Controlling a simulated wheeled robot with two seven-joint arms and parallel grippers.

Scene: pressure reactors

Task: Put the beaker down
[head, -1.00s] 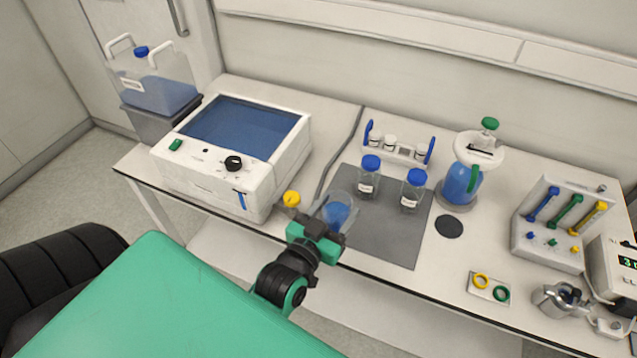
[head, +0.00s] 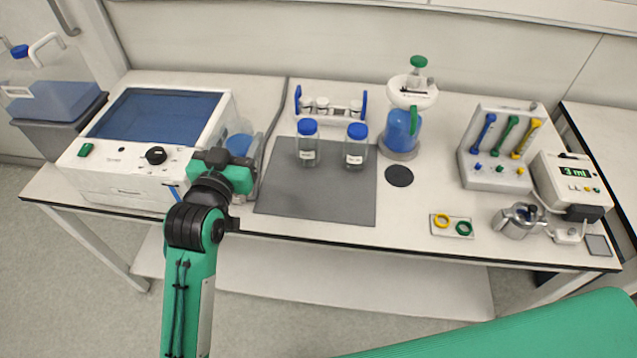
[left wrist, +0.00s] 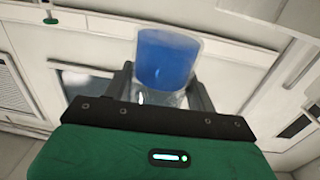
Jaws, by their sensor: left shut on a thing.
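My left gripper (head: 238,172) is shut on the beaker (head: 243,148), a clear glass holding blue liquid. In the head view the beaker appears between the white box with the blue lid and the dark grey mat (head: 320,205), partly hidden behind the gripper. I cannot tell whether its base touches the bench. In the left wrist view the beaker (left wrist: 168,62) stands out between the two dark fingers, with its blue liquid in plain sight. My right gripper is not in view.
The white box (head: 110,178) stands close on the left. Two blue-capped bottles (head: 307,150) stand on the mat's back part; its front is bare. Behind is a vial rack (head: 330,112). A blue reactor vessel (head: 402,128) and black disc (head: 399,176) are to the right.

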